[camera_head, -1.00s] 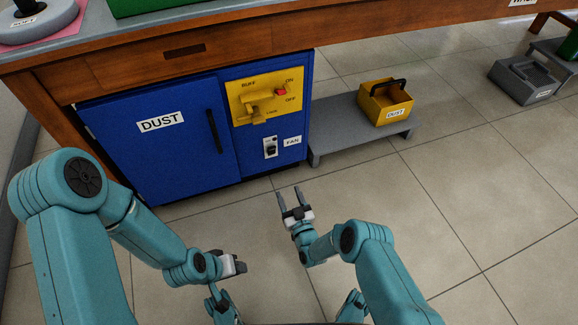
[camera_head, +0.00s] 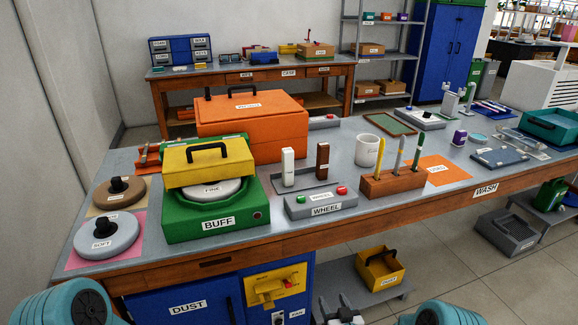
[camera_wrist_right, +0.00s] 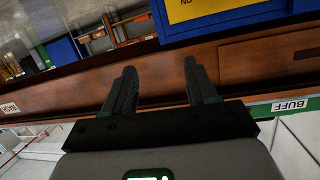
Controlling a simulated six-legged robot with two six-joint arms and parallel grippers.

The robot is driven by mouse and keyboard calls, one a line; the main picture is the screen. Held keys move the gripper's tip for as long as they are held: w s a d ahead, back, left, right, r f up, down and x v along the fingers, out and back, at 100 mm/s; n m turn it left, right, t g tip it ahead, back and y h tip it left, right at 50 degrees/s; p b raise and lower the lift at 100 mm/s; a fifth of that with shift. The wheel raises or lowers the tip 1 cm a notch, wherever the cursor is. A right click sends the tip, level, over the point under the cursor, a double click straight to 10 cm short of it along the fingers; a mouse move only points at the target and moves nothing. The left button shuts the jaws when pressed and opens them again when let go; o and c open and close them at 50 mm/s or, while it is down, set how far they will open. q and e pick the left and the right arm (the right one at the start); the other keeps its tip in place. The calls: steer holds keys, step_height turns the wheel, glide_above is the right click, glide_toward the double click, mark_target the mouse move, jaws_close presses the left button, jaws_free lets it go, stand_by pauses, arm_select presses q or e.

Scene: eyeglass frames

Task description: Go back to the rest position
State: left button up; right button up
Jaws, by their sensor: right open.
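My right gripper (camera_head: 338,305) shows at the bottom edge of the head view, in front of the bench and apart from it. In the right wrist view its two dark fingers (camera_wrist_right: 160,72) stand apart with nothing between them. The right arm's teal joint shows at the bottom right of the head view. My left arm's teal joint shows at the bottom left. The left gripper is out of the picture.
Below are a blue DUST cabinet (camera_head: 185,305) and a yellow bin (camera_head: 379,271) on a low shelf.

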steer(key=s+d+r+m+g+p, duration=0.1)
steer(key=s+r+g+p, duration=0.25)
steer(key=s, duration=0.25)
steer(key=s+r+m+g+p, duration=0.1)
steer(key=s+r+g+p, duration=0.3)
steer(key=s, duration=0.3)
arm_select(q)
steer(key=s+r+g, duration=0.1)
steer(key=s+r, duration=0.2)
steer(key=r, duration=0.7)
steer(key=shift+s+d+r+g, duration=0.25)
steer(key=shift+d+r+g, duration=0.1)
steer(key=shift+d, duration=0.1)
arm_select(e)
steer(key=s+a+f+m+g, duration=0.1)
steer(key=s+g, duration=0.6)
steer(key=s, duration=1.4)
steer(key=shift+s+a+y, duration=0.2)
steer(key=shift+a+y, duration=0.2)
steer(key=shift+a, duration=0.1)
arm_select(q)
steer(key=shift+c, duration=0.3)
